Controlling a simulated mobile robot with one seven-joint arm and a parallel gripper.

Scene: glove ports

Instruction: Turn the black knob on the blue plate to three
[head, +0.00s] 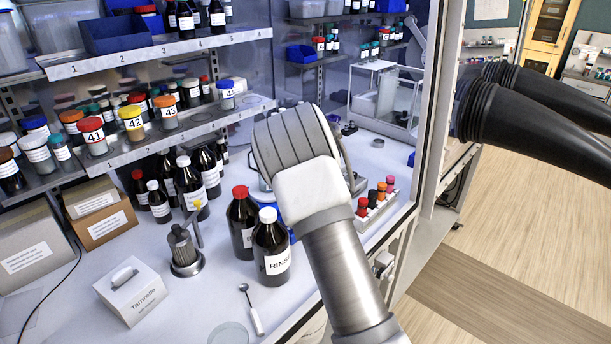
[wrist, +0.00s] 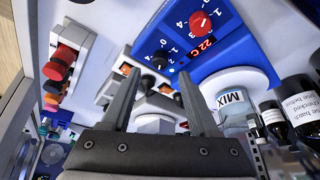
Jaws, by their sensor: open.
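The blue plate (wrist: 215,58) shows in the wrist view at the top centre, upside down and tilted. The black knob (wrist: 161,57) is on its lower left part, with small white numbers around it; I cannot read its pointer setting. A red knob (wrist: 200,22) with its own numbers sits higher on the same plate. My gripper (wrist: 158,73) is open, its two fingers pointing towards the black knob, which appears between and just beyond the fingertips. I see no contact. In the head view my arm hides the plate, the knobs and the gripper.
A rack of colour-capped vials (head: 374,200) stands right of my arm. Dark bottles (head: 271,250) stand left of it, near a metal burner-like stand (head: 184,250).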

